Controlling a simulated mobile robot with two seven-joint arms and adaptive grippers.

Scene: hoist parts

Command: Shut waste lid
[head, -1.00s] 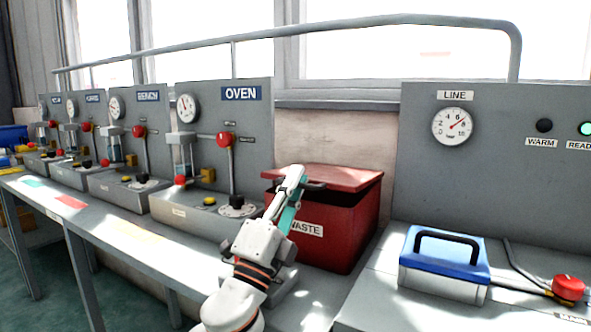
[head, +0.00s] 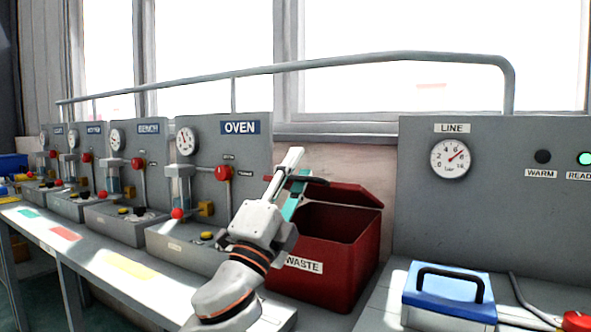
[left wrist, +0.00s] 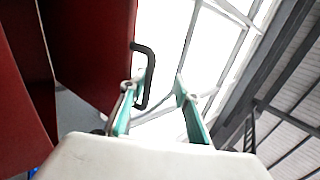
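The red waste bin (head: 320,262) stands on the bench with a "WASTE" label on its front. Its red lid (head: 345,193) is tilted up at the back, and the dark inside shows below it. The lid's black handle (head: 312,181) is beside my left gripper's fingers (head: 288,182). In the left wrist view, the lid (left wrist: 95,45) fills the upper left, and the handle (left wrist: 147,75) is by the left fingertip. The two teal fingers (left wrist: 155,95) are apart, with a clear gap between them. My right gripper is not in view.
A grey panel marked "OVEN" (head: 235,160) stands left of the bin. A grey "LINE" panel (head: 490,220) with a gauge stands to the right. A blue-lidded box (head: 450,290) sits on the right bench. A rail (head: 380,62) runs above.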

